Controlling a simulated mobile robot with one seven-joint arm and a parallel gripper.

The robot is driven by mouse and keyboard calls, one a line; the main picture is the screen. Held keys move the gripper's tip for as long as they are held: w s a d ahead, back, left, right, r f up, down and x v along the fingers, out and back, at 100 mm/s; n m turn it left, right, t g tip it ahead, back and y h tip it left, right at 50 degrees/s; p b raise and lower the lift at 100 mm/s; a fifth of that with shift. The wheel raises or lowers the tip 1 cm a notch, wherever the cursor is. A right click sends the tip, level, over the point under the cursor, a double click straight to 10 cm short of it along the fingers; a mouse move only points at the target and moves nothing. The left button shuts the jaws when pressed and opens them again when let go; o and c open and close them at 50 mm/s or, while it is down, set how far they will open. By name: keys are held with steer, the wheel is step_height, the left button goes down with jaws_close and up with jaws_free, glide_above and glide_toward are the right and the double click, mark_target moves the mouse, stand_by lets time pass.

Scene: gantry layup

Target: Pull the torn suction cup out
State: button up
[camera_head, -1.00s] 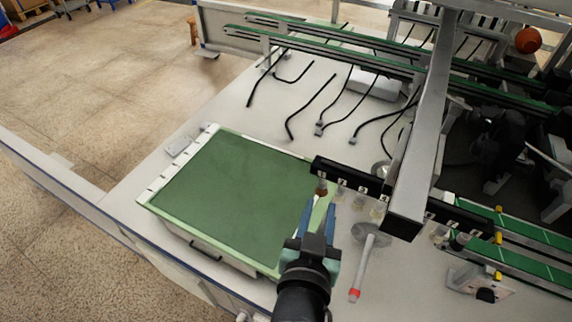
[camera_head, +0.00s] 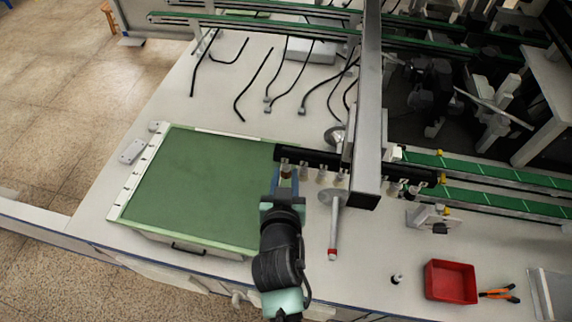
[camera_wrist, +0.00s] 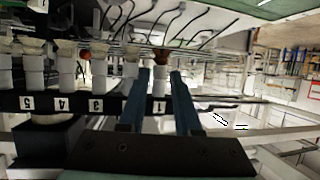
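The torn suction cup (camera_head: 286,173) is brownish, unlike its pale neighbours, and hangs at the left end of the black numbered bar (camera_head: 318,159). In the wrist view the brown cup (camera_wrist: 161,54) sits on a pale fitting above the label 1. My gripper (camera_head: 285,180) is at this cup, with its two blue fingers one on each side. In the wrist view my gripper (camera_wrist: 161,78) looks open, with narrow gaps between the fingers and the fitting. The left finger covers part of the bar beside label 1.
Pale cups (camera_head: 322,175) hang close beside on the same bar. A grey gantry beam (camera_head: 368,110) crosses to the right. A green mat (camera_head: 205,185) lies left. A red tray (camera_head: 450,281), orange pliers (camera_head: 498,294) and a red-tipped rod (camera_head: 334,225) are at the right.

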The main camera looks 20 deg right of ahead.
mark_target(286, 170)
steer(key=shift+x, duration=2.1)
jaws_close()
